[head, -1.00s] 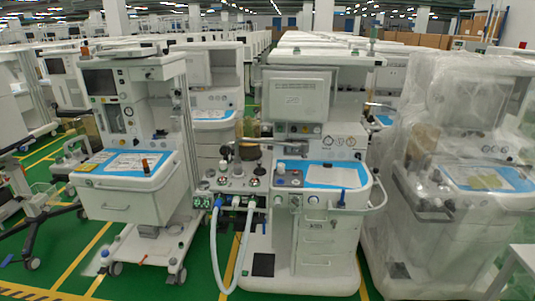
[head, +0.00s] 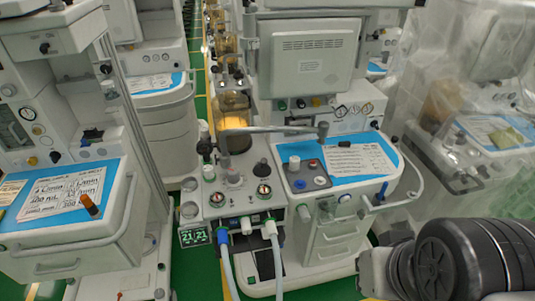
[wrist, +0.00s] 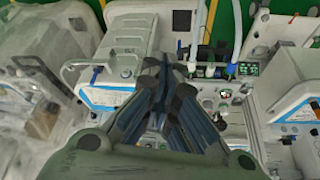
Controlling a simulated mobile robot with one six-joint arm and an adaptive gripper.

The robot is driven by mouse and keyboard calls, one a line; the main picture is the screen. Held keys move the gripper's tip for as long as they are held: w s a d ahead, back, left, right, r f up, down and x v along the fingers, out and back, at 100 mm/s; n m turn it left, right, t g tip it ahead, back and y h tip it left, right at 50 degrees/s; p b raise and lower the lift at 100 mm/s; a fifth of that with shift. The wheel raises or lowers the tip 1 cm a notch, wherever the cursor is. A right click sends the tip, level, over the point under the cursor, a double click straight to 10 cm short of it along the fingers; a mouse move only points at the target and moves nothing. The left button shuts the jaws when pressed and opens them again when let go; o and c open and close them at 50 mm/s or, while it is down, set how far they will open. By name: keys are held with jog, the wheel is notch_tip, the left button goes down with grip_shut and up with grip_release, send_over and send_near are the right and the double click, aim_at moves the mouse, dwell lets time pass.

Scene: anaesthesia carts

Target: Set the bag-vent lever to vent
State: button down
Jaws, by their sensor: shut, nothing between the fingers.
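The anaesthesia cart (head: 322,239) stands in the middle of the head view. A side module (head: 235,215) with knobs, two round gauges and two hoses is on its left. A black knob (head: 261,167) and a grey knob (head: 233,177) stand on the module's top. I cannot tell which small part is the bag-vent lever, or its setting. In the wrist view my gripper (wrist: 166,66) is shut and empty, in front of the cart. The module's gauges (wrist: 225,93) show to the right of the fingers. The gripper is outside the head view.
A grey horizontal arm (head: 270,130) reaches over the module and worktop. Blue-tipped and white hoses (head: 226,270) hang from the module's front. A plastic-wrapped cart (head: 465,140) stands close on the right, another cart (head: 75,230) on the left. A narrow green floor gap lies between carts.

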jog(key=w+a+m+g+y+p, duration=0.15)
jog(key=w+a+m+y, duration=0.3)
jog(key=w, duration=0.55)
jog(key=w+a+m+g+y+p, duration=0.1)
jog(key=w+a+m+y+p, duration=0.15)
jog(key=w+a, duration=0.55)
jog(key=w+d+f+m+t+y, duration=0.1)
jog(key=w+f+m+y, duration=0.15)
jog(key=w, duration=0.45)
jog(key=w+d+f+m+t+y, duration=0.1)
jog(key=w+f+m, duration=0.25)
jog(key=w, duration=0.35)
jog(key=m+t+p, duration=0.2)
jog(key=m+t, duration=0.1)
jog(key=m, duration=0.3)
send_near(263, 164)
jog(key=shift+y, duration=0.25)
jog(key=d, duration=0.2)
jog(key=d+f, duration=0.1)
jog(key=d, duration=0.2)
jog(key=shift+d+f, duration=0.15)
jog(key=shift+d, duration=0.05)
jog(key=b+x, duration=0.2)
jog(key=x, duration=0.8)
jog(key=shift+b, duration=0.3)
